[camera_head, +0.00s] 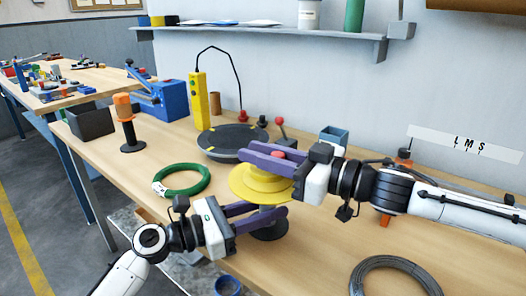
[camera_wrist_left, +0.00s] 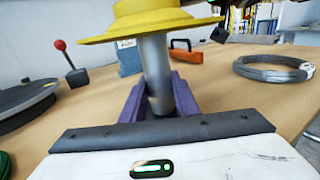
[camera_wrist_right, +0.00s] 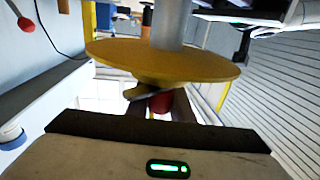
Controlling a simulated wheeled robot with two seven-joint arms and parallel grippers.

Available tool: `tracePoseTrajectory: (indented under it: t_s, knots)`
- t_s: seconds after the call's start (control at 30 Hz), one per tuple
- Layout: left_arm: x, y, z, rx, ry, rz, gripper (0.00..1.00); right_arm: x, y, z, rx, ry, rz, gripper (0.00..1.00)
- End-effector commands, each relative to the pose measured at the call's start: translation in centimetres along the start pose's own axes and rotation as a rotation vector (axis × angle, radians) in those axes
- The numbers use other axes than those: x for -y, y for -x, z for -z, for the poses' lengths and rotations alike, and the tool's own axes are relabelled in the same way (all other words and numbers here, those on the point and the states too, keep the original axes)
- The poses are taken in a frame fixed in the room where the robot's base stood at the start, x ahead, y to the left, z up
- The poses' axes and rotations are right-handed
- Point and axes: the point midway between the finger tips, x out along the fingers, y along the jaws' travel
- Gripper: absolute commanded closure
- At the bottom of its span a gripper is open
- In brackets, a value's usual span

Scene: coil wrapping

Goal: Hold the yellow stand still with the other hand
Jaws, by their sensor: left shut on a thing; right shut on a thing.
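The yellow stand (camera_head: 247,190) has a wide yellow disc, a grey post and a dark round base (camera_head: 270,232) on the table. My left gripper (camera_head: 272,211) is shut around the post below the disc. The left wrist view shows the grey post (camera_wrist_left: 155,60) between its purple fingers, under the yellow disc (camera_wrist_left: 145,25). My right gripper (camera_head: 262,154) reaches in from the right and is shut at the red knob (camera_head: 278,155) on top of the stand. The right wrist view, upside down, shows the red knob (camera_wrist_right: 160,103) between the fingers; their contact is partly hidden.
A green coil (camera_head: 182,180) lies left of the stand, and a grey coil (camera_head: 395,275) lies at the front right. A dark turntable (camera_head: 225,140), a yellow control box (camera_head: 199,100) and a blue bin (camera_head: 334,136) stand behind. An orange-handled dark post (camera_head: 125,120) stands at left.

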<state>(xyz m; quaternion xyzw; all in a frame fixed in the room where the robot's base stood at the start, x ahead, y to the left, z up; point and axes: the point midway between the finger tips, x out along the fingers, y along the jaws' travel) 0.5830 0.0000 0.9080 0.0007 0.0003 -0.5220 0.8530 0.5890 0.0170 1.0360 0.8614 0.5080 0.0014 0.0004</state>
Motion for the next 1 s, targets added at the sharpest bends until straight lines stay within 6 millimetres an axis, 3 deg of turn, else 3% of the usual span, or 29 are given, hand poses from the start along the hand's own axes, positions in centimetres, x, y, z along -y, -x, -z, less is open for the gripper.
tracePoseTrajectory:
  t_s: [0.6,1.0]
  knots:
    - [0.2,-0.1,-0.1,0.001,-0.001,0.005,1.00,1.9,0.5,-0.1,0.000,-0.001,0.566,1.00]
    - [0.3,-0.1,0.0,0.000,-0.002,0.007,1.00,2.6,0.9,0.0,0.000,0.001,0.786,1.00]
